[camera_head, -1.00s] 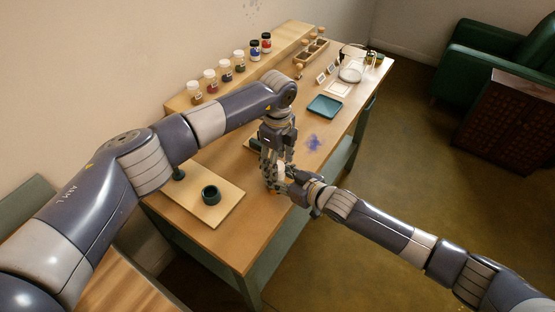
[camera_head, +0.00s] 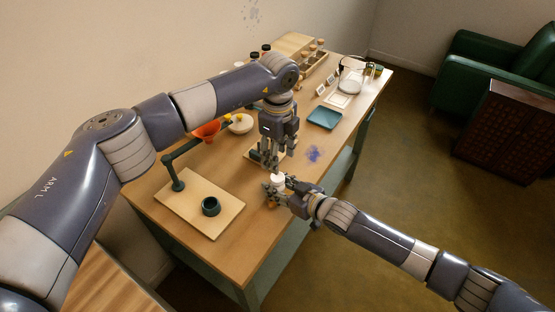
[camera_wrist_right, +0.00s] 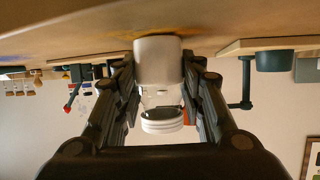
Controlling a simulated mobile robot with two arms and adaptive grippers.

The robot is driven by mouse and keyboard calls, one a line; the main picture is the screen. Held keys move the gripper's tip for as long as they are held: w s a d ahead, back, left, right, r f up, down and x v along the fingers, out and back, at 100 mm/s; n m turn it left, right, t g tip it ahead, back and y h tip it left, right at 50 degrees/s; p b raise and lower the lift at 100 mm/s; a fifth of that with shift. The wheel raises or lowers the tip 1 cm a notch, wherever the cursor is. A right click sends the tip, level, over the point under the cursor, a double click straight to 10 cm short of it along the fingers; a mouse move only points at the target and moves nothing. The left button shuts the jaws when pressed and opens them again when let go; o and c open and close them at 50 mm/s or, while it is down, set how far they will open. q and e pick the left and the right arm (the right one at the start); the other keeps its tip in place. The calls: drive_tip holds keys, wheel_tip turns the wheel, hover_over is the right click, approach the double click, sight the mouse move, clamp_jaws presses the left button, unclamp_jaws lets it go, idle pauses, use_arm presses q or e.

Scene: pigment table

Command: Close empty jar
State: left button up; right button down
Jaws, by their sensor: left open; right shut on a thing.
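My right gripper (camera_head: 279,190) is shut on a small jar (camera_wrist_right: 158,62) near the table's front edge. In the right wrist view, which is upside down, the jar has a pale opaque part near the table and a clear glass part further from it. A white ribbed ring (camera_wrist_right: 162,122), which looks like a lid, sits at the jar's top; how tight it is I cannot tell. White also shows at the jar's top in the head view (camera_head: 278,179). My left gripper (camera_head: 266,160) is open, just above and behind the jar, apart from it.
A wooden board (camera_head: 228,205) with a dark green cup (camera_head: 210,206) lies at left. An orange funnel (camera_head: 207,131) on a green stand and a whitish bowl (camera_head: 240,123) are behind. A teal tray (camera_head: 324,118) and blue powder stain (camera_head: 313,154) are right of my left gripper.

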sight(277, 177)
use_arm(q)
drive_tip(key=shift+a+r, duration=0.1)
drive_tip(key=shift+r, duration=0.4)
drive_tip(key=shift+f, duration=4.05)
drive_tip(key=c, duration=1.1)
drive_tip(key=o, duration=1.1)
drive_tip(key=shift+o, duration=0.2)
